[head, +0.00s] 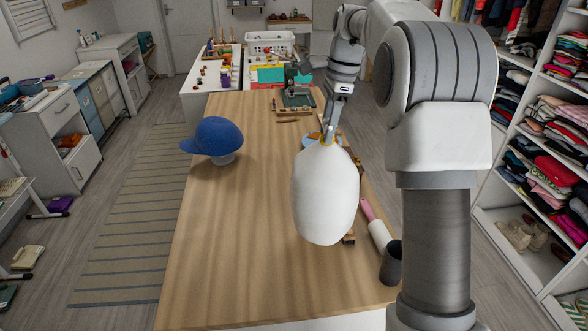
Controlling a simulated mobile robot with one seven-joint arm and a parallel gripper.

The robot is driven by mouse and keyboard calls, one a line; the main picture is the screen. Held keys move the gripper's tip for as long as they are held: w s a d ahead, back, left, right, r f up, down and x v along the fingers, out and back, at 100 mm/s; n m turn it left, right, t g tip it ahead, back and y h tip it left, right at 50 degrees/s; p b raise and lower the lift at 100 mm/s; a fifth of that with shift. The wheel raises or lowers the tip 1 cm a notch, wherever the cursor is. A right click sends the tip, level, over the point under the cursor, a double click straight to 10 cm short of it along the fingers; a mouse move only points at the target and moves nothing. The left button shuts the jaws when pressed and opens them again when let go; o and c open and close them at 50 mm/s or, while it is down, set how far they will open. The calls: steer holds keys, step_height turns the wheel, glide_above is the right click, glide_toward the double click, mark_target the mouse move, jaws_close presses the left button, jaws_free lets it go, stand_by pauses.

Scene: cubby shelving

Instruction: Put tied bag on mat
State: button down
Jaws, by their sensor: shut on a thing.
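A large white tied bag (325,195) hangs in the head view over the wooden table, right of its middle. My gripper (328,136) points down and is shut on the bag's tied neck. The bag hangs below the fingers, and I cannot tell how far its bottom is above the tabletop. A long striped mat (130,225) lies flat on the floor along the left side of the table. Its visible part is bare.
The wooden table (225,260) has clear room at left and front. A blue cap (213,138) rests on a white stand. A dark cup (391,264) and a white roll (379,235) lie along the right edge. A green machine (292,91) stands at the back.

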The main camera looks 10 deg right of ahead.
glide_above(294, 166)
step_height(294, 166, down, 4)
steer(key=shift+f+p, duration=0.15)
steer(key=shift+p, duration=0.15)
steer(key=shift+f, duration=2.15)
steer(key=shift+c, duration=2.4)
jaws_free()
steer(key=shift+s+f, duration=0.1)
